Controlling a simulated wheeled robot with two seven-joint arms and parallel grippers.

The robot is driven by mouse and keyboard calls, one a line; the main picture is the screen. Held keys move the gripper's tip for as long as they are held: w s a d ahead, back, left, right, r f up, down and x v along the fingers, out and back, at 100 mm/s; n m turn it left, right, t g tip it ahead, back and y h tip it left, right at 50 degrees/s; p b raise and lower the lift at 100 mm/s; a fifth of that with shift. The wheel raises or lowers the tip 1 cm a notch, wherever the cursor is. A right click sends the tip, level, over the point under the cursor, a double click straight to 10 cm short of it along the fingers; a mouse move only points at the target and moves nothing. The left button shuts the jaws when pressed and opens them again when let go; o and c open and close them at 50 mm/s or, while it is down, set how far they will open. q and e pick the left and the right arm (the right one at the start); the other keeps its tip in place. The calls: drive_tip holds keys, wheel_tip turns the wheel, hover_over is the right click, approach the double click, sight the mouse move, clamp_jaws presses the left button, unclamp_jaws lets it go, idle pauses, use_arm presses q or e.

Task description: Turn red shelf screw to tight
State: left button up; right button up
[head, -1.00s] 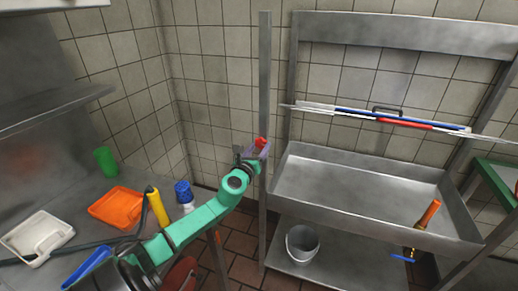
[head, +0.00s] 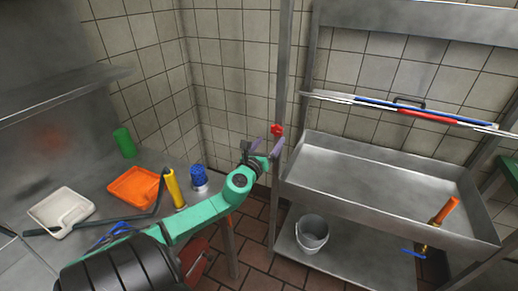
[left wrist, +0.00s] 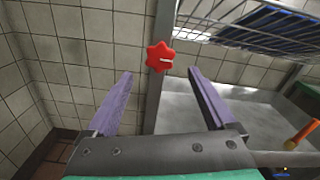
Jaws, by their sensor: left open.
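The red shelf screw (head: 277,130) is a star-shaped knob on the upright metal post (head: 283,80) at the left of the sink. It also shows in the left wrist view (left wrist: 160,57), with a pale mark on its face. My left gripper (head: 264,146) is open and empty, just below and left of the knob in the head view. In the left wrist view its two purple fingers (left wrist: 161,84) stand wide apart, with the knob beyond their tips and between them, not touched. My right gripper is out of view.
A steel sink (head: 385,165) stands right of the post, with an orange-handled tap (head: 445,210). A rail with blue and red poles (head: 410,113) hangs above. A bucket (head: 312,233) sits on the lower shelf. Left, a counter holds an orange tray (head: 135,187) and a white tray (head: 62,212).

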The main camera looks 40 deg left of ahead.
use_arm(q)
drive_tip(key=b+v, duration=0.1)
drive_tip(key=v, duration=0.8)
drive_tip(key=shift+s+d, duration=0.2)
drive_tip(key=shift+s, duration=0.15)
